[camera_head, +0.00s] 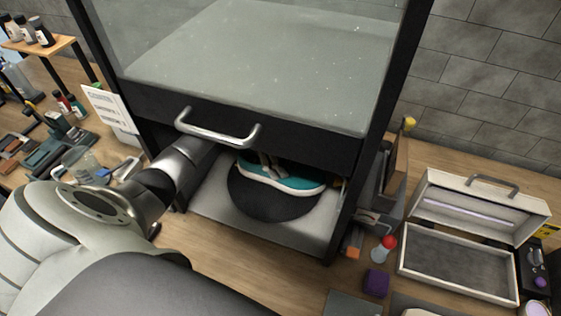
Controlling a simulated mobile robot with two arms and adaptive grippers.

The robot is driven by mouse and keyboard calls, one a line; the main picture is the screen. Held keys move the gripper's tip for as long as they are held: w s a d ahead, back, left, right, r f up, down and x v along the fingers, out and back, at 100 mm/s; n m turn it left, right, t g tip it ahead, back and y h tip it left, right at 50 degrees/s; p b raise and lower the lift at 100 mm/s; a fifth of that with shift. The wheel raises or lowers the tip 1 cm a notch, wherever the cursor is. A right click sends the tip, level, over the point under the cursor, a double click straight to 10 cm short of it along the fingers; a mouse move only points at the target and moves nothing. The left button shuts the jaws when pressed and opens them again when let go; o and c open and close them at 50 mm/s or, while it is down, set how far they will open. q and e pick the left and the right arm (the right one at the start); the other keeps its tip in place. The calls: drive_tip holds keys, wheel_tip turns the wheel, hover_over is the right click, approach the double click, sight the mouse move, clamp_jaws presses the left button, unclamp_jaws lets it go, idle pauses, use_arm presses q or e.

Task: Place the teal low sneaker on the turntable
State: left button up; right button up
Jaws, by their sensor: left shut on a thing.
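The teal low sneaker (287,184), teal with a white sole, is inside the dark-framed cabinet, at the black round turntable (262,206). I cannot tell whether its sole rests fully on the disc. My left arm reaches in from the left under the raised glass door. My left gripper (268,164) is at the top of the sneaker and shut on it; the door's lower bar hides part of the wrist and fingers. My right gripper is not in view.
The raised door (240,70) with a metal handle (218,130) hangs just above my arm. The cabinet's side post stands right of the sneaker. An open white case (458,262), a red-capped bottle (384,249) and a purple block (376,282) lie to the right. Shelves and tools crowd the left.

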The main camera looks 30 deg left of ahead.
use_arm(q)
drive_tip(key=shift+f, duration=0.6)
drive_tip(key=o, duration=0.8)
drive_tip(key=shift+f, duration=0.1)
drive_tip(key=o, duration=0.5)
drive_tip(key=shift+c, duration=0.2)
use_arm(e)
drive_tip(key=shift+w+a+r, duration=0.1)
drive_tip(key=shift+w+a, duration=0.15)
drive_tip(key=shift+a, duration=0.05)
